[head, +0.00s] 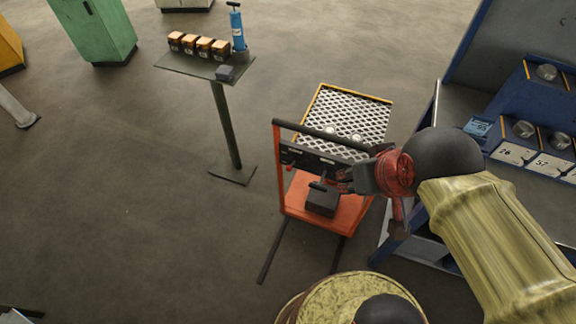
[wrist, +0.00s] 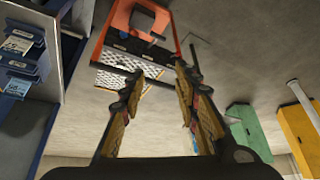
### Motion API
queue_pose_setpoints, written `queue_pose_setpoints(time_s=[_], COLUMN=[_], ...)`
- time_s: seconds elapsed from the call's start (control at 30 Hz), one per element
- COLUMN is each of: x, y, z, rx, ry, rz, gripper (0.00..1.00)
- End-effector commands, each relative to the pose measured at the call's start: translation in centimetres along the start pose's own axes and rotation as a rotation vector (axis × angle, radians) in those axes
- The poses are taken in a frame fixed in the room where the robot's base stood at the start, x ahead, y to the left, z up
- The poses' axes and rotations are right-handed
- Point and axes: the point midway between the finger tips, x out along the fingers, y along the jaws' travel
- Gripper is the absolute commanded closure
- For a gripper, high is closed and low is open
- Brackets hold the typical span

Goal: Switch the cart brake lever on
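The orange cart (head: 283,172) stands in the middle of the head view, with a mesh top and a black push bar. A dark box (head: 322,203) sits on its lower deck. A short dark lever with a crosswise grip (head: 318,186), which looks like the brake lever, stands over the box. In the wrist view the lever (wrist: 157,37) shows near the top, beside the box (wrist: 143,17). My gripper (wrist: 158,74) is open, its fingers apart with nothing between them. In the head view my gripper (head: 341,181) is just right of the lever; I cannot tell whether they touch.
The black push bar (head: 320,134) crosses above the lever, close to my gripper. A blue rack with numbered plates (head: 515,153) stands close on the right. A small table (head: 188,66) with several orange-topped blocks and a blue pump stands behind left.

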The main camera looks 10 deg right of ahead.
Motion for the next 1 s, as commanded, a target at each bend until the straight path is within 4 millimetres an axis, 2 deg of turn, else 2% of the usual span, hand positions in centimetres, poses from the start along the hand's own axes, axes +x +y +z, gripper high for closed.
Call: queue_pose_setpoints(time_s=[0.27,0.5,0.77,1.0], x=[5.0,10.3,17.4,25.5], y=[-2.4,-3.9,-5.5,-7.3], z=[1.1,-0.1,-2.3,-4.2], rx=[-0.088,-0.214,-0.302,-0.343], ry=[-0.188,-0.338,-0.439,-0.470], rz=[-0.030,0.001,0.081,0.180], gripper=[0.86,1.00,1.00,1.00])
